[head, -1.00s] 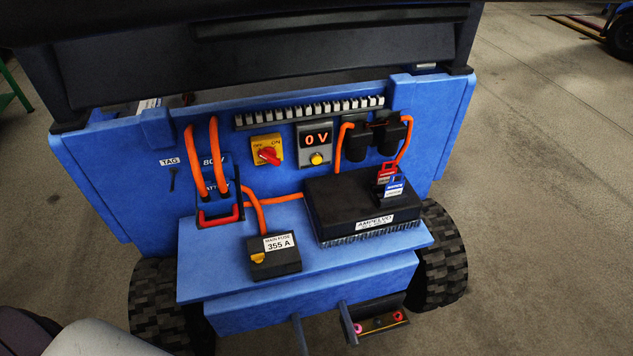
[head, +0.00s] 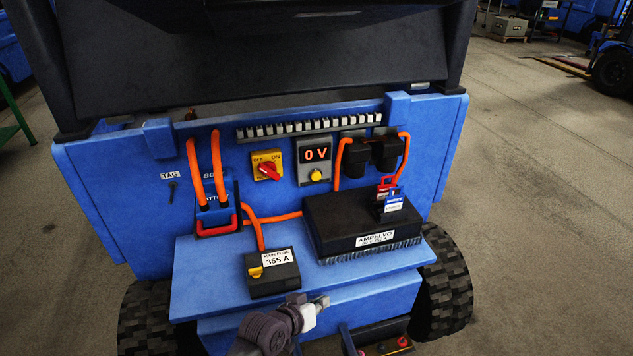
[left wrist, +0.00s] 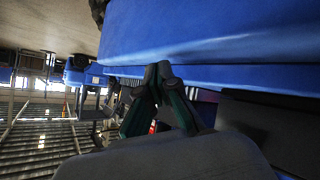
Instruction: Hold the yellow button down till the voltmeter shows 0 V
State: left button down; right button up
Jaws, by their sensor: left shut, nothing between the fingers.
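The yellow button (head: 316,175) sits under the voltmeter (head: 316,154) on a grey plate on the blue panel. The voltmeter display reads 0 V in red-orange. Nothing touches the button. My left gripper (head: 318,303) is low in front of the blue shelf, well below and apart from the button. In the left wrist view its fingers (left wrist: 160,72) are shut together and empty, near a blue surface. My right gripper is in neither view.
A red rotary switch (head: 267,170) on a yellow plate is left of the voltmeter. A black fuse box (head: 272,284) marked 355 A and a black finned controller (head: 335,222) stand on the blue shelf (head: 200,279). Orange cables (head: 272,218) loop in front of the panel.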

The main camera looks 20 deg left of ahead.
pick_arm(q)
jog(key=w+r+n+t, duration=0.1)
jog(key=w+r, duration=0.2)
jog(key=w+r+n+t, duration=0.1)
jog(key=w+r+t, duration=0.1)
jog(key=w+r, duration=0.1)
jog(key=w+a+r+n+t+b, duration=0.1)
jog(key=w+r, duration=0.2)
jog(key=w, duration=0.1)
jog(key=shift+w+t+h, duration=0.25)
jog(key=shift+t+h, duration=0.05)
jog(key=w+a+r+n+t, duration=0.1)
jog(key=w+r, duration=0.1)
jog(key=w+r+n+t, duration=0.1)
jog(key=r, duration=0.2)
jog(key=w+a+r+n+t+y, duration=0.1)
jog(key=w+r, duration=0.1)
jog(key=shift+w+a+r+b, duration=0.15)
jog(key=shift+w+a+b, duration=0.15)
jog(key=shift+w, duration=0.05)
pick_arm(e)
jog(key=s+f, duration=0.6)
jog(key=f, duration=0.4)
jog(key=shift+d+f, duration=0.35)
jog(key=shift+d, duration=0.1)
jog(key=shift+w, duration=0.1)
